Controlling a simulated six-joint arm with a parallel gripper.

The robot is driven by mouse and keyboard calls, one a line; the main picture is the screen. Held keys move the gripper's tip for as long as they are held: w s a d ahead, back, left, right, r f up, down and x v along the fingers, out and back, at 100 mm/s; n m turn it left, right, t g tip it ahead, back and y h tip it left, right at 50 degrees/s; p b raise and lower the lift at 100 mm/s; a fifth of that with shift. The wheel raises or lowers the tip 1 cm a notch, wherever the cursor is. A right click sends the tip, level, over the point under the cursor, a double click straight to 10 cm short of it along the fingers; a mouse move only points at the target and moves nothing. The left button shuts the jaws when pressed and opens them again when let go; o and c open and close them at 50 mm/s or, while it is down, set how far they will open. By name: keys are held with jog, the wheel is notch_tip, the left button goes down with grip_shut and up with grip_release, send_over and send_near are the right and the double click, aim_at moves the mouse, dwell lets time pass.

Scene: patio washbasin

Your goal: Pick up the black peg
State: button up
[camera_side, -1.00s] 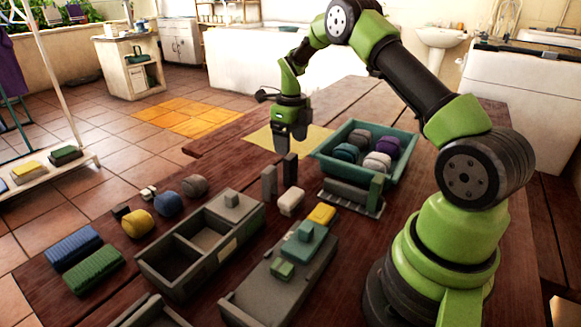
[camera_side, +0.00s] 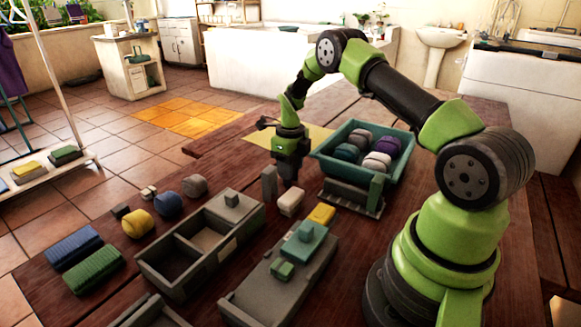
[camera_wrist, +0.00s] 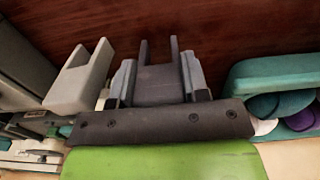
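The black peg (camera_wrist: 160,86) is a dark block with a forked end. In the wrist view it lies between the two fingers of my gripper (camera_wrist: 160,78), which sit close against its sides. Whether they press on it cannot be told. In the side view my gripper (camera_side: 290,160) is lowered over the peg, pointing down. The gripper and fingers hide most of the peg there, and only a dark lower part shows near the table.
A grey peg (camera_side: 269,182) stands just left of my gripper; it also shows in the wrist view (camera_wrist: 80,80). A pale block (camera_side: 290,203) lies in front. A teal bin (camera_side: 322,158) with several rolled items stands to the right. A grey divided box (camera_side: 165,280) is at front left.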

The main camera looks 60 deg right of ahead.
jog(key=c, duration=0.3)
jog(key=shift+c, duration=0.2)
